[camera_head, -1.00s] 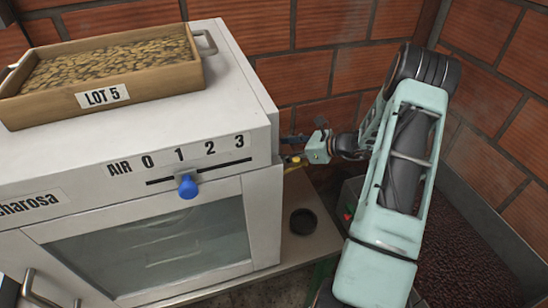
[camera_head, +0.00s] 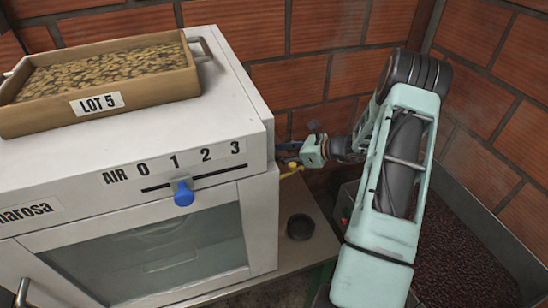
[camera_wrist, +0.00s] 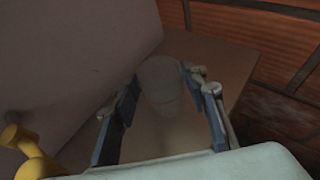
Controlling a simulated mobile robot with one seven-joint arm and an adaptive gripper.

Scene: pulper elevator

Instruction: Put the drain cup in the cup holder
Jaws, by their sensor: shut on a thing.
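My gripper (camera_head: 290,153) is beside the right side of the white machine, above the shelf, with its fingers partly hidden in the head view. In the wrist view, its two blue-padded fingers (camera_wrist: 163,108) stand apart around a pale, dim, rounded shape that looks like the drain cup (camera_wrist: 158,78). The cup does not show clearly in the head view. A dark, round, open-topped piece that looks like the cup holder (camera_head: 300,227) stands on the shelf below my gripper, near the machine's front right corner. I cannot pick it out in the wrist view.
The white machine (camera_head: 225,227) with a blue slider knob (camera_head: 183,194) fills the left. A yellow fitting (camera_head: 291,170) sticks out from its right side, just below my gripper. A brick wall (camera_head: 315,85) stands behind. A bin of dark beans (camera_head: 455,225) is at right.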

